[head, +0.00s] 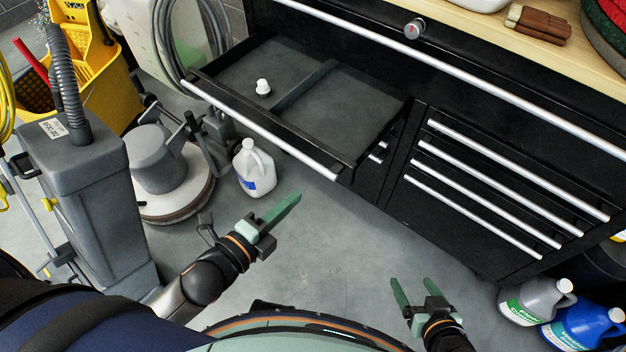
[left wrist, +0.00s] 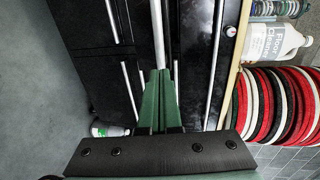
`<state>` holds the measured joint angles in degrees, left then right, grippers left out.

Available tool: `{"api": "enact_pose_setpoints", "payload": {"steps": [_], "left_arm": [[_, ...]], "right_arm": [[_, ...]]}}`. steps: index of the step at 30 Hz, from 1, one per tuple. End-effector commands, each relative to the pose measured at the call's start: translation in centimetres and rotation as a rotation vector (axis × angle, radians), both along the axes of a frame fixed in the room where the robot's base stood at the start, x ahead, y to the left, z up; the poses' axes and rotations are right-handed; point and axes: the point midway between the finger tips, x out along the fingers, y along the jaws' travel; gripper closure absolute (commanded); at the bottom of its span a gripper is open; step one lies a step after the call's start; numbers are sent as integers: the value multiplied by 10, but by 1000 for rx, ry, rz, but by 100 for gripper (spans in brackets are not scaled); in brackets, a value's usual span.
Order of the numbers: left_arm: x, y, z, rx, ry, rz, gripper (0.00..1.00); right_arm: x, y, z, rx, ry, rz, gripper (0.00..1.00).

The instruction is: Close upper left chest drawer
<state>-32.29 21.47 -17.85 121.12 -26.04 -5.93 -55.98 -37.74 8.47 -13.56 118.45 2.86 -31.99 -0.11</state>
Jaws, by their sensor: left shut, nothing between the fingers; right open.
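The upper left drawer (head: 345,107) of the black chest (head: 480,102) is pulled open in the head view, with a silver bar handle (head: 262,132) along its front edge. A small white object (head: 263,87) lies inside the drawer. My left gripper (head: 297,197) is shut and empty, in front of and below the drawer front, apart from it. In the left wrist view its green fingers (left wrist: 159,92) lie together, with the chest front (left wrist: 92,45) beyond. My right gripper (head: 415,284) is open and empty, low in front of the chest's right-hand drawers.
A white jug (head: 254,168) and a grey floor machine (head: 160,165) stand on the floor left of the drawer. A yellow mop bucket (head: 100,70) is at the far left. Grey and blue bottles (head: 535,300) stand at lower right.

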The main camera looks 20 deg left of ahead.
Motion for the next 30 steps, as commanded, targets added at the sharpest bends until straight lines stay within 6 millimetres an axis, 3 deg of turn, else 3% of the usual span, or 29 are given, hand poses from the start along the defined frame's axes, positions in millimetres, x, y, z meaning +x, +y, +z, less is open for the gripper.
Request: {"api": "enact_pose_setpoints", "payload": {"steps": [6, 13, 30], "left_arm": [[33, -14, -7, -2, -2, 0, 100], [58, -24, -13, -1, -1, 0, 100], [67, -28, -14, -1, 2, 0, 100]], "right_arm": [[0, -1, -4, -1, 0, -1, 23], [0, -1, -8, -2, 0, -1, 23], [-4, -3, -10, -5, 8, -4, 23]]}}
